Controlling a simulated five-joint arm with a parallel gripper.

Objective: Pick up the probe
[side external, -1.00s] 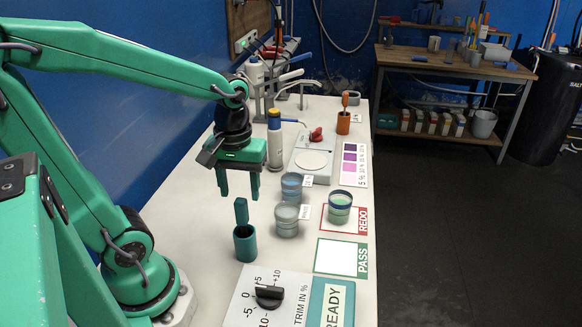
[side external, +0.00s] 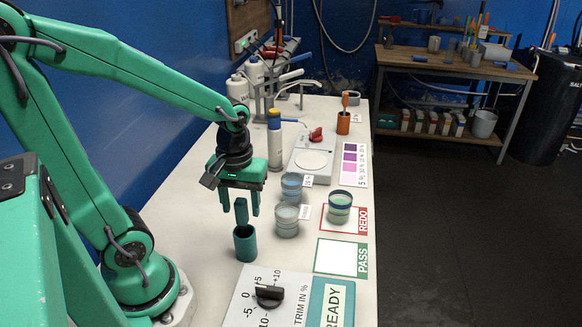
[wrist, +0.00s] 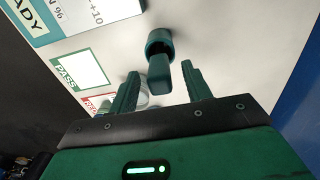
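The teal probe (side external: 241,212) stands upright, its lower part hidden inside a round teal holder (side external: 245,245) on the white bench. My gripper (side external: 240,212) is open and points down over it. The upper end of the probe shows between the two fingers in the side view, with a gap on each side. In the wrist view the probe's block-shaped end (wrist: 160,76) also lies between the open fingertips (wrist: 160,70), above the holder (wrist: 159,42). I see no finger touching the probe.
The PASS card (side external: 341,257) and trim dial panel (side external: 269,297) lie nearer. A bottle (side external: 275,142) and scale (side external: 312,160) stand behind.

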